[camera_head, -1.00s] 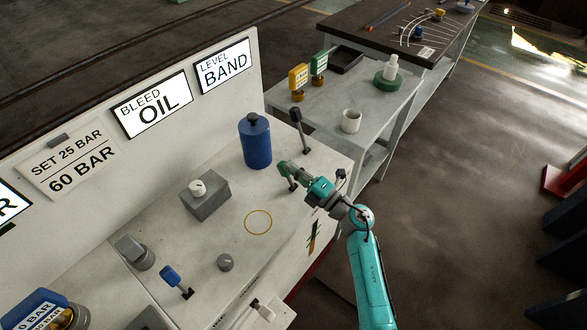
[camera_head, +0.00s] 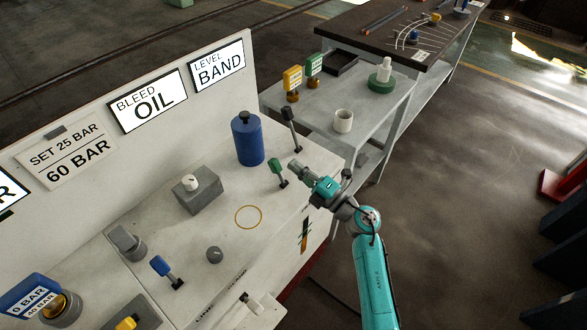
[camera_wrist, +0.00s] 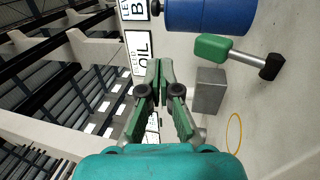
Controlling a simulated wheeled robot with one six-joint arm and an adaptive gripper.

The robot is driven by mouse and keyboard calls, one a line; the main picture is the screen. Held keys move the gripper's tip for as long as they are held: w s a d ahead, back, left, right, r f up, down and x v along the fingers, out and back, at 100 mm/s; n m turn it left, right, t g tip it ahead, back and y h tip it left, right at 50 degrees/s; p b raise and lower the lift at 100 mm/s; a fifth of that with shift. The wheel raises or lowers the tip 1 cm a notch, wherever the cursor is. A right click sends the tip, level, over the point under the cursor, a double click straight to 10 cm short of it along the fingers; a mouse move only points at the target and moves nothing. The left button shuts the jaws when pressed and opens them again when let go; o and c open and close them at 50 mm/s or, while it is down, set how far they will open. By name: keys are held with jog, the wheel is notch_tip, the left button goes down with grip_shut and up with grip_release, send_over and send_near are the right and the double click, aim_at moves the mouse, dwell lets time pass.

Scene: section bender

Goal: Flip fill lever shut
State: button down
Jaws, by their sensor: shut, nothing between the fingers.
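A green-handled lever (camera_head: 276,167) stands on the pale bench top, its handle leaning up and to the left from a black base. It also shows in the wrist view (camera_wrist: 213,47), to the right of the fingers. No label that I can read says which lever is the fill lever; this green one is the closest to my gripper. My gripper (camera_head: 294,164) is shut and empty, just right of the green handle, with a small gap seen between them. In the wrist view the shut fingers (camera_wrist: 159,68) point towards the sign panel, clear of the lever.
A blue canister (camera_head: 248,140) and a black-handled lever (camera_head: 289,117) stand behind the green lever. A grey box with a white knob (camera_head: 198,192), a blue lever (camera_head: 165,270) and a yellow ring (camera_head: 248,217) lie to the left. A white cup (camera_head: 343,121) stands on the side table.

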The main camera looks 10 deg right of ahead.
jog(key=s+d+r, duration=0.3)
jog(key=s+d, duration=0.1)
jog(key=s, duration=0.1)
jog(key=shift+s+r, duration=0.35)
jog(key=shift+d, duration=0.1)
jog(key=s+f+m+h, duration=0.1)
jog(key=s+m+h, duration=0.3)
jog(key=s+m, duration=0.4)
jog(key=s+f+m+g+h, duration=0.1)
jog(key=s+m+h, duration=0.3)
jog(key=s, duration=1.7)
jog(key=s+f+m+h, duration=0.3)
jog(key=s+m+h, duration=0.1)
jog(key=s+m, duration=0.9)
jog(key=shift+s+g, duration=0.4)
jog(key=shift+s, duration=0.4)
jog(key=shift+f, duration=0.1)
